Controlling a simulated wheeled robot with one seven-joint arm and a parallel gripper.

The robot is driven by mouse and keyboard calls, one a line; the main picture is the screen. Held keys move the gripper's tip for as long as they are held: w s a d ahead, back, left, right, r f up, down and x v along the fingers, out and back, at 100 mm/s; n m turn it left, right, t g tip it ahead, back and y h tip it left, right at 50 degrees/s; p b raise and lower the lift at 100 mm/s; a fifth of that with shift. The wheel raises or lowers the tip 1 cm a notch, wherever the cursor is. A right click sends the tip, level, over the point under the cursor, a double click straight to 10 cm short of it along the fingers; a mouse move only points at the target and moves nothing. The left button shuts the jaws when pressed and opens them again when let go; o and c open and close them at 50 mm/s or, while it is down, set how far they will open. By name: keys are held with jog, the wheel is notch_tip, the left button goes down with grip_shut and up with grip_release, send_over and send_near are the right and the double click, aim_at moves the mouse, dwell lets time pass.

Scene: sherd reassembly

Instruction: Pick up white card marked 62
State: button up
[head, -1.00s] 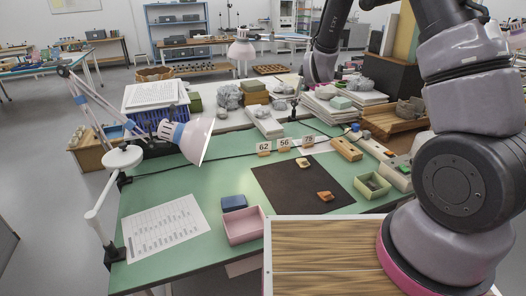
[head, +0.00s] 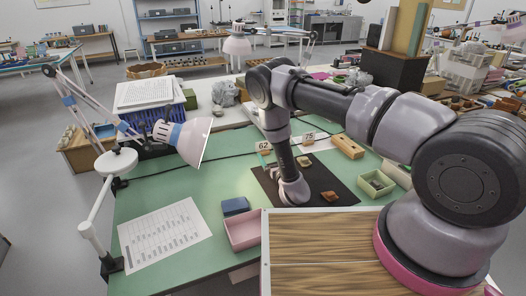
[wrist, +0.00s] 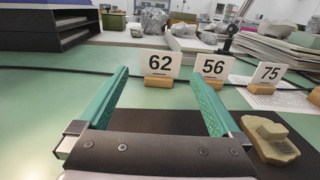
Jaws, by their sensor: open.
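The white card marked 62 (wrist: 161,64) stands upright in a small wooden holder (wrist: 159,82) on the green table. In the wrist view it is just beyond and between the fingertips of my gripper (wrist: 163,92). My gripper is open, with green fingers spread and nothing between them. The card also shows in the head view (head: 264,146), left of my arm. The gripper itself is mostly hidden by my arm there.
Cards marked 56 (wrist: 213,67) and 75 (wrist: 268,74) stand to the right of card 62. A tan sherd (wrist: 270,140) lies on the dark mat (wrist: 150,122). A black tray stack (wrist: 50,25) stands at the back left. A pink box (head: 243,230) sits near the front.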

aim_at(263, 143)
jog(key=x, duration=1)
jog(key=shift+w, duration=0.15)
jog(key=c, duration=1)
